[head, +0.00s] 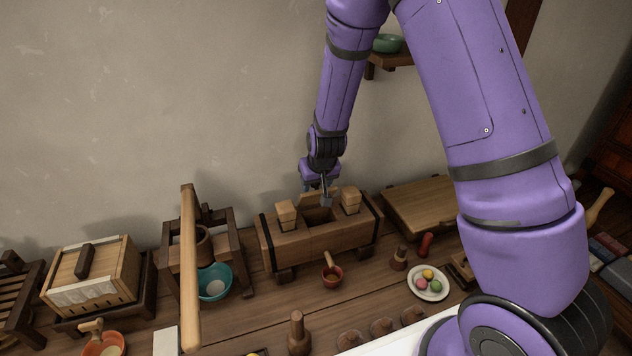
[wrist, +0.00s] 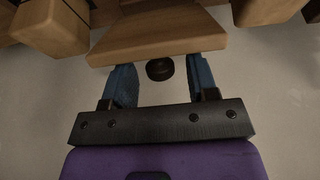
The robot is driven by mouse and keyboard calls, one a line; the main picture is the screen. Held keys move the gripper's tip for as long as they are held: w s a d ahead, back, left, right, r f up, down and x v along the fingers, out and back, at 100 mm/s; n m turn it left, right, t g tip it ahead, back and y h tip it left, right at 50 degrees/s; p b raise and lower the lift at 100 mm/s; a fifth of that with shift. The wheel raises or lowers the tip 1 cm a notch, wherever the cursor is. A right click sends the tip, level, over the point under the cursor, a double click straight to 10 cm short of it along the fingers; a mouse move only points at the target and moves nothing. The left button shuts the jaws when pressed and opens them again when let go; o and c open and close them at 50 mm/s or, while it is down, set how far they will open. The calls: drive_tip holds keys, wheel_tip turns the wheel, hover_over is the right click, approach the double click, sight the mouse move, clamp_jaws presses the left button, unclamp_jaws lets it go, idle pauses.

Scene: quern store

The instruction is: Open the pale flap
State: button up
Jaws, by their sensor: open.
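A light wooden board, which looks like the pale flap (wrist: 155,38), spans the top of the wrist view with its near edge toward my gripper (wrist: 160,72). A dark round knob (wrist: 160,69) shows between the two blue fingers, which are apart, one on each side of it; I cannot tell whether either touches it. In the head view my gripper (head: 326,198) is over the middle wooden press box (head: 290,246), at its dark opening (head: 318,214). A board (head: 306,199) stands behind that opening, partly hidden by the gripper.
Two pale blocks (head: 286,212) and (head: 350,198) stand on the box beside the opening. A long wooden lever (head: 190,270) rises at left near a teal bowl (head: 214,283). A plate (head: 429,294) of coloured balls lies right.

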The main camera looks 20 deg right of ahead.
clamp_jaws()
drive_tip(key=shift+w, duration=0.1)
drive_tip(key=shift+w+r+g, duration=0.1)
drive_tip(key=shift+w+g, duration=0.95)
drive_tip(key=shift+g, duration=0.05)
drive_tip(key=shift+w+f+g, duration=0.15)
drive_tip(key=shift+w+g, duration=0.6)
drive_tip(key=shift+w, duration=0.1)
drive_tip(key=shift+w+f+g, duration=0.1)
drive_tip(key=shift+w+g, duration=0.65)
drive_tip(key=shift+w, duration=0.2)
unclamp_jaws()
